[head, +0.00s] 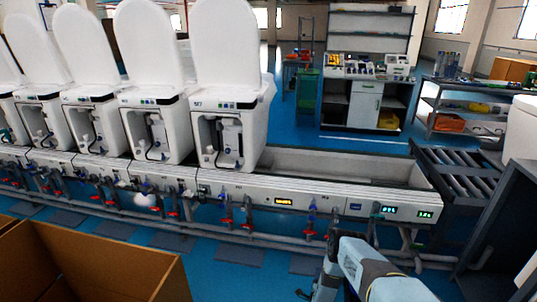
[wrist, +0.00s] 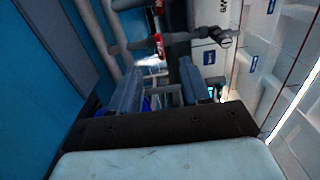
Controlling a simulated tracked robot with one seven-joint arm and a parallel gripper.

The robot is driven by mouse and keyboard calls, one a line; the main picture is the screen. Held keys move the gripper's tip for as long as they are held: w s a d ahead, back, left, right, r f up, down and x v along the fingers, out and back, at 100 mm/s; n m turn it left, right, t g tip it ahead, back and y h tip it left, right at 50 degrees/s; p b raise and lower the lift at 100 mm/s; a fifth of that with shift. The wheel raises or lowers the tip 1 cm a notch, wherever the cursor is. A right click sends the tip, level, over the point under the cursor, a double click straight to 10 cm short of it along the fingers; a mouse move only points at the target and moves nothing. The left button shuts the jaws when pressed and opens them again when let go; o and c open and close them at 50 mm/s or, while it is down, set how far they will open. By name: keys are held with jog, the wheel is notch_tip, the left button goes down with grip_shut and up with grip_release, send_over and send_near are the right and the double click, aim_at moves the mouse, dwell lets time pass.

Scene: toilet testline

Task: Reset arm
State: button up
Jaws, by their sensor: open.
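My arm (head: 375,275) reaches in at the bottom right of the head view, low in front of the test line. My gripper (wrist: 162,92) shows in the wrist view with its two grey fingers apart and nothing between them. Beyond the fingers are pipes and a red-handled valve (wrist: 158,46) of the line, apart from the fingers as far as I can tell. The white line panel (wrist: 262,60) runs along the right of that view. In the head view the fingers are small and hard to make out.
Several white toilets (head: 228,90) with raised lids stand on the test line (head: 300,190). Red valves (head: 226,222) and pipes run beneath it. A cardboard box (head: 105,265) is at the lower left. A roller conveyor (head: 465,172) and dark frame (head: 500,220) stand at the right. Blue floor lies between.

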jog(key=w+a+r+n+g+y, duration=0.1)
jog(key=w+r+n, duration=0.2)
jog(key=w+r, duration=1)
jog(key=w+a+r+n+g+y, duration=0.1)
jog(key=w+r+n+y, duration=0.15)
jog(key=w+r, duration=1.05)
jog(key=s+r+n+g, duration=0.2)
jog(key=s+r+n, duration=0.15)
jog(key=r, duration=1.45)
jog(key=s+r+n+g, duration=0.15)
jog(key=s+r, duration=0.25)
jog(key=r, duration=1.4)
jog(key=s+r+n+g, duration=0.3)
jog(key=s+r+n, duration=0.3)
jog(key=s+r, duration=1.8)
jog(key=s+d+n+g, duration=0.1)
jog(key=s+n+g, duration=0.2)
jog(key=s, duration=3.1)
jog(key=shift+s+r+n, duration=0.4)
jog(key=shift+r+n, duration=0.05)
